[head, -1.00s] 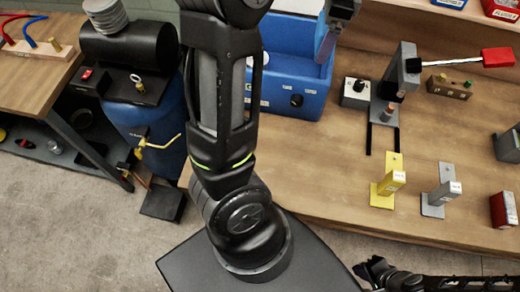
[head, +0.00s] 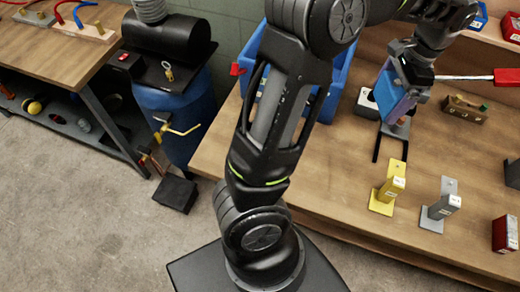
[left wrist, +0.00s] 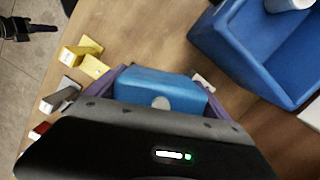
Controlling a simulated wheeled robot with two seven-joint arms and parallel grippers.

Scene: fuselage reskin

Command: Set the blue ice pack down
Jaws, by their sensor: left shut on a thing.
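The blue ice pack (head: 386,92) is held in my left gripper (head: 398,100), in front of the grey stand on the workbench. In the left wrist view the ice pack (left wrist: 160,92) sits between the two purple fingers, which are shut on its sides. The gap between the pack and the benchtop is hard to judge. In the left wrist view a black part of what looks like my right gripper (left wrist: 20,28) shows at the top left, over the floor; its jaws cannot be made out.
A blue bin (left wrist: 222,50) stands beside the pack, partly hidden by my left arm in the head view. A yellow bracket (head: 390,185), a grey bracket (head: 441,204) and a red block (head: 505,233) stand near the front. Bare wood (head: 340,175) lies left of the yellow bracket.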

